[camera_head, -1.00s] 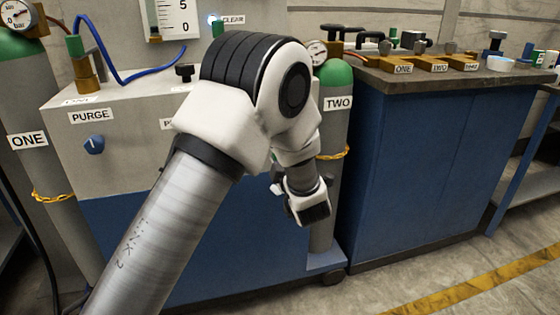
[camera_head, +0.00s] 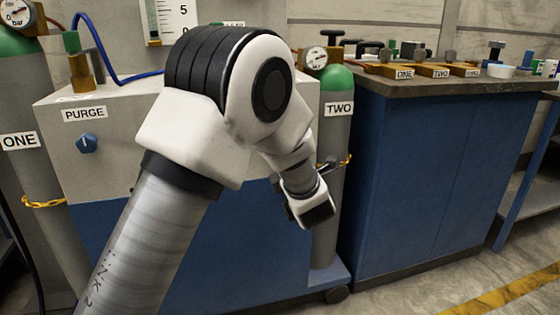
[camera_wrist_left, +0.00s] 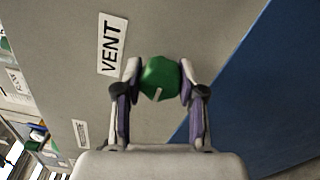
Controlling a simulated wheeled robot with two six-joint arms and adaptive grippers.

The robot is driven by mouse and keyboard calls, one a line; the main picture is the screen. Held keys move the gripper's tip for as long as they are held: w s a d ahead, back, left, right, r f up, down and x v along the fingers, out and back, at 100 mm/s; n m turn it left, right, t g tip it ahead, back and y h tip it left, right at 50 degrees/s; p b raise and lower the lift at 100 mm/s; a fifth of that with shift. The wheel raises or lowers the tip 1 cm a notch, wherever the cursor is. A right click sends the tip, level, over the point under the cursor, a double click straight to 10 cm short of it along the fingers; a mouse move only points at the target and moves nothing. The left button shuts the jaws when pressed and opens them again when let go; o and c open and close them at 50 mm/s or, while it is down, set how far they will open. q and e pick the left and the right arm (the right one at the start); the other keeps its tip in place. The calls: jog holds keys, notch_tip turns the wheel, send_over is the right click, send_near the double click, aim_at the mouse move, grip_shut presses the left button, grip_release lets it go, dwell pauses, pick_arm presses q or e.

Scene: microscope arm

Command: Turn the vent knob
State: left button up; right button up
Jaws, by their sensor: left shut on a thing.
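The green vent knob (camera_wrist_left: 160,77) shows in the left wrist view, on a grey panel beside the label VENT (camera_wrist_left: 112,45). A white pointer mark on it faces the lower part of that picture. My left gripper (camera_wrist_left: 160,80) is shut on the knob, one finger on each side. In the head view my left arm crosses the grey and blue cabinet (camera_head: 110,165); it hides the vent knob and the fingertips. My right gripper is in neither view.
A blue knob (camera_head: 87,143) sits under the label PURGE. Gas cylinder TWO (camera_head: 334,140) stands right of my arm, held by a yellow chain. Cylinder ONE (camera_head: 20,110) stands at the far left. A blue bench (camera_head: 430,170) with valves on top is at the right.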

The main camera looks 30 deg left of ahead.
pick_arm(q)
jog(key=o, duration=1.1)
jog(key=shift+o, duration=0.2)
jog(key=v, duration=0.7)
jog(key=shift+s+d, duration=0.15)
jog(key=shift+s, duration=0.05)
